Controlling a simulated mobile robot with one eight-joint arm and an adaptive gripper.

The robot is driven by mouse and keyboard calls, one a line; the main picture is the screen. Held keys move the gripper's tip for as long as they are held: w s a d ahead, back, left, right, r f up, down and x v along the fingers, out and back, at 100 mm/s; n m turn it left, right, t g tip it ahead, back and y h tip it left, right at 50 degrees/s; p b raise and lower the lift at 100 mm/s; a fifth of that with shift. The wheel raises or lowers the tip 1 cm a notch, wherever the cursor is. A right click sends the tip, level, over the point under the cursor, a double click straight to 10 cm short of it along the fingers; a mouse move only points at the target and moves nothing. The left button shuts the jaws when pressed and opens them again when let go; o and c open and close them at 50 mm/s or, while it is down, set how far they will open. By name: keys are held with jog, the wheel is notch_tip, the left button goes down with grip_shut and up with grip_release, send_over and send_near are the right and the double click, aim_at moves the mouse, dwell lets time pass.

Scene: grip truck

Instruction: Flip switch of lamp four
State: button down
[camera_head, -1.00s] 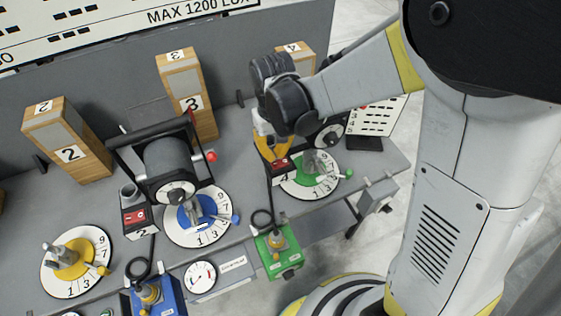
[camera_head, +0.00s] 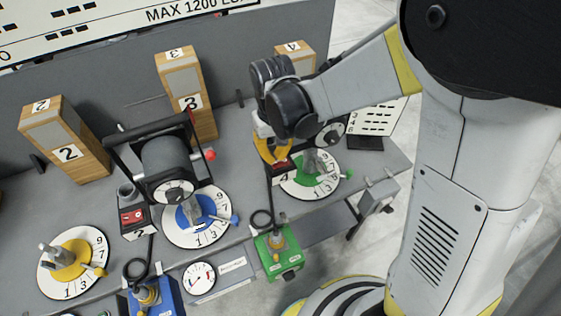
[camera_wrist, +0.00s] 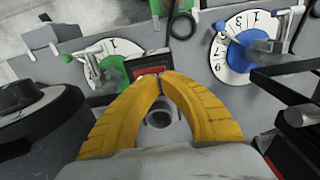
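The red switch of station four (camera_head: 281,170) sits in a dark housing marked 4, beside the green dial. The yellow fingers of my gripper (camera_head: 278,160) are right above it and partly cover it. In the wrist view the fingertips of my gripper (camera_wrist: 160,77) meet, with nothing visible between them. The red switch (camera_wrist: 152,70) shows just beyond the tips there. I cannot tell whether the tips touch it. The wooden post marked 4 (camera_head: 294,48) stands behind, partly hidden by my arm.
The green dial (camera_head: 325,186) with its handle is close on the right. The black-framed drum (camera_head: 165,160) and blue dial (camera_head: 183,226) stand to the left. A green box (camera_head: 278,254) with a black loop is in front. A grey pipe end (camera_wrist: 160,118) lies below the fingers.

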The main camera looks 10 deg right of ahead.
aim_at(277, 163)
jog(key=shift+f+b, duration=0.9)
jog(key=shift+f, duration=0.15)
jog(key=shift+r, duration=0.1)
dwell(0.3)
jog(key=shift+r+p, duration=2.5)
jog(key=shift+r, duration=1)
jog(key=shift+s+d+b, duration=0.1)
jog(key=shift+d+b, duration=0.2)
jog(key=shift+b, duration=0.25)
jog(key=s+d+f+m+t+b, duration=0.3)
jog(key=s+d+t+b, duration=0.4)
jog(key=s+d+b, duration=0.3)
jog(key=d+b, duration=0.3)
jog(key=b, duration=0.2)
jog(key=shift+s, duration=0.3)
jog(key=shift+f, duration=0.1)
